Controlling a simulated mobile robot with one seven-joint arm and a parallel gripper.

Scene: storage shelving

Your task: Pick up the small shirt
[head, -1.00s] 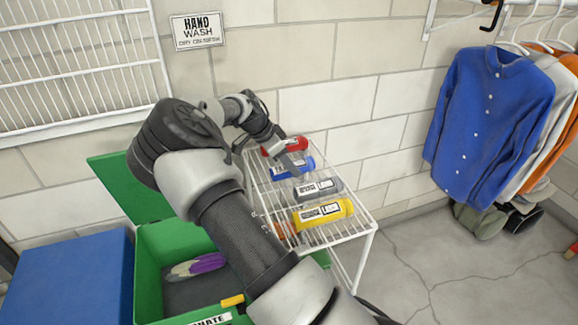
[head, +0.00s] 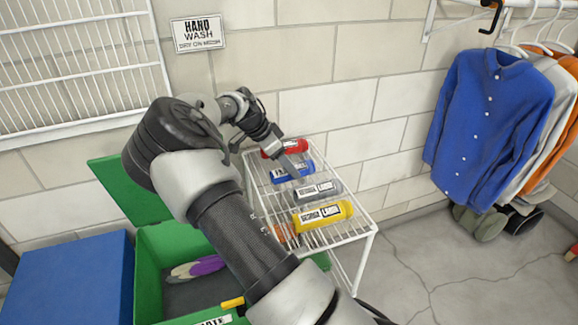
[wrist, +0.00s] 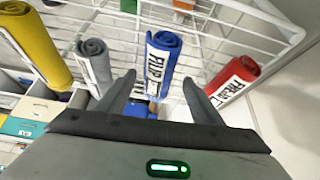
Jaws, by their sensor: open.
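Several rolled, labelled shirts lie in a row on a white wire rack (head: 345,236): red (head: 272,151), blue (head: 291,170), grey (head: 317,191) and yellow (head: 323,215). The size words on the labels are too blurred for me to tell which shirt is small. My gripper (head: 290,160) is over the far end of the rack, by the red and blue rolls. In the wrist view my gripper (wrist: 160,80) is open and empty. The blue roll (wrist: 163,55) shows between its fingertips, the red roll (wrist: 234,80) to the right, the grey roll (wrist: 96,62) to the left.
An open green bin (head: 150,262) holding a purple and grey item (head: 196,267) stands left of the rack, beside a blue box (head: 68,275). Shirts hang at the right, a blue one (head: 488,125) in front. A block wall is behind the rack.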

